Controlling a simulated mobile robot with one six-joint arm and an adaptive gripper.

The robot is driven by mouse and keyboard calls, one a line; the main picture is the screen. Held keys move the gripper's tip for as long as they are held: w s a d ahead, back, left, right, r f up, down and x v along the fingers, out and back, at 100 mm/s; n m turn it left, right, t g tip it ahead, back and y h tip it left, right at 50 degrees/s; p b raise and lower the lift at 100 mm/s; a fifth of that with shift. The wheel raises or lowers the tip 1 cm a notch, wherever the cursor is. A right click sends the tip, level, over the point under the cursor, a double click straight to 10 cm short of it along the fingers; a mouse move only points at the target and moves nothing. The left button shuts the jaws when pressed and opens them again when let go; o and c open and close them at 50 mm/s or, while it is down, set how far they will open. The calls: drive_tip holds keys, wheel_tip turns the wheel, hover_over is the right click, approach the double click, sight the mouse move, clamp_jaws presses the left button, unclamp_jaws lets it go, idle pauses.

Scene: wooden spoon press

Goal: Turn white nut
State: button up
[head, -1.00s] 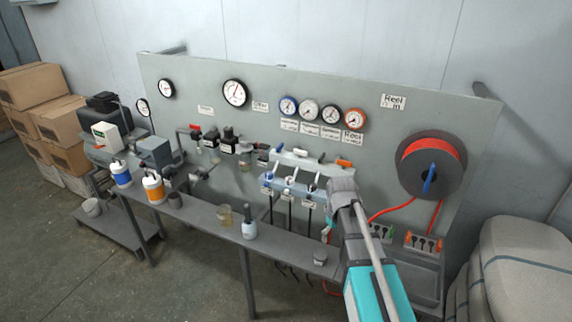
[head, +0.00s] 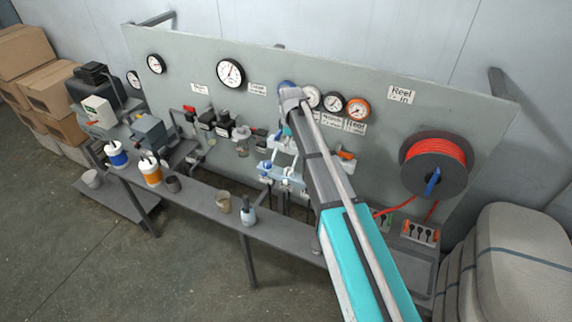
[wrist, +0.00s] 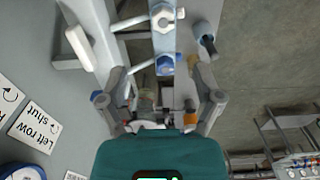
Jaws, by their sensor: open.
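My gripper (head: 284,135) hangs below my wrist in front of the valve manifold (head: 284,183), partly hidden by my arm. In the wrist view my gripper (wrist: 159,98) is open, its two fingers spread apart. No object is clearly held between them. A pale bar with blue nuts (wrist: 165,65) lies ahead of the fingers. A white handle (wrist: 78,48) sticks out at the upper left. I cannot single out the white nut with certainty; something small and whitish between the fingers is too blurred and covered to tell.
The panel (head: 200,65) with gauges stands behind the manifold. The bench (head: 200,204) carries an orange-banded bottle (head: 150,172), a cup (head: 223,203) and a small bottle (head: 249,214). A red hose reel (head: 435,160) is at the right. Grey sacks (head: 515,260) stand front right.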

sight(289, 170)
drive_tip(key=shift+s+a+f, duration=0.1)
drive_tip(key=shift+a, duration=0.25)
drive_tip(key=shift+s+f, duration=0.1)
wheel_tip(289, 170, down, 13)
drive_tip(key=b, duration=1.3)
drive_tip(key=shift+f+b, duration=0.2)
drive_tip(key=shift+b, duration=0.2)
